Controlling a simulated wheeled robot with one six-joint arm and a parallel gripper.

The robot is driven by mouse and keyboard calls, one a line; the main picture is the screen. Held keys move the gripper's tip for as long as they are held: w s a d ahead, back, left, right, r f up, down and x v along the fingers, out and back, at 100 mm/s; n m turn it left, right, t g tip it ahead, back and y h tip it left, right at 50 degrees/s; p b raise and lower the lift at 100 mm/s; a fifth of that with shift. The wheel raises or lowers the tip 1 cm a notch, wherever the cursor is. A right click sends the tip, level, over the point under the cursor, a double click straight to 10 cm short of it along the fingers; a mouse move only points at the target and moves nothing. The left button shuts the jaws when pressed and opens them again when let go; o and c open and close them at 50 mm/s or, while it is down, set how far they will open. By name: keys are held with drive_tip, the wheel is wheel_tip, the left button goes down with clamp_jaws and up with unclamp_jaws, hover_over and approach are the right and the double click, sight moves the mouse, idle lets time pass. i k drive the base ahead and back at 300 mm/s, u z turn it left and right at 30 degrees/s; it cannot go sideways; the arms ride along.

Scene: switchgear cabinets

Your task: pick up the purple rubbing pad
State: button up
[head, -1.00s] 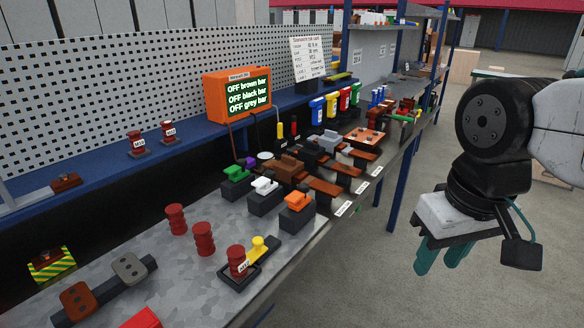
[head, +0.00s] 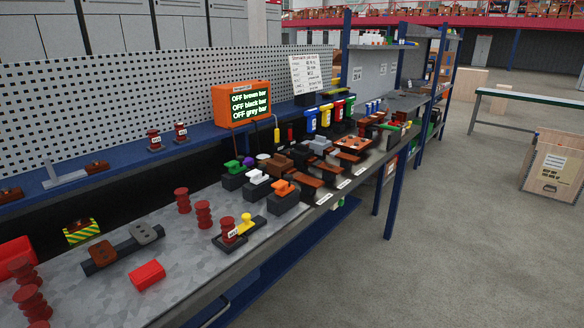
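A small purple thing (head: 249,160), likely the purple rubbing pad, sits on the workbench at the back, beyond a row of pads on dark blocks. Only its top shows; its lower part is hidden behind the green-handled pad (head: 233,168) and the white-handled pad (head: 257,179). An orange-handled pad (head: 283,189) stands nearer the front edge. My gripper is out of the picture, so its state cannot be seen.
The grey bench top (head: 190,255) holds several dark red posts (head: 204,214), a red block (head: 147,274) and a dark bar (head: 122,250). An orange display (head: 243,104) stands on the blue shelf behind. The floor (head: 430,270) to the right is clear up to a wooden crate (head: 556,167).

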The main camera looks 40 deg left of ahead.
sight(248, 162)
drive_tip(key=u, duration=0.05)
drive_tip(key=i, duration=1.2)
drive_tip(key=u, duration=0.45)
drive_tip(key=i, duration=1.25)
drive_tip(key=u, duration=1.65)
drive_tip(key=i, duration=0.9)
drive_tip(key=u, duration=0.9)
